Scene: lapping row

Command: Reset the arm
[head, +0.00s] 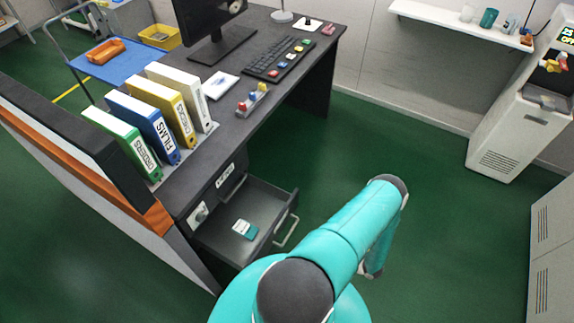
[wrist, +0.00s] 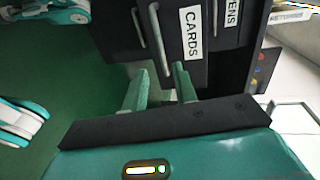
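My arm (head: 340,240) is teal with dark joints. It reaches out over the green floor beside the desk and bends down. Its end is mostly hidden behind the arm's own links in the head view. In the wrist view my gripper (wrist: 162,75) shows two teal fingers spread apart, with nothing seen between them. The fingers point towards dark drawer fronts with a CARDS label (wrist: 191,34) and bar handles (wrist: 158,35). I cannot tell how close the fingertips are to them.
The dark desk (head: 235,105) has an open drawer (head: 278,200) holding a small teal-and-white card (head: 245,230). Binders (head: 160,105), a keyboard (head: 279,60) and a monitor (head: 205,20) stand on the desk. A grey-white machine (head: 520,115) stands at right. Floor between is clear.

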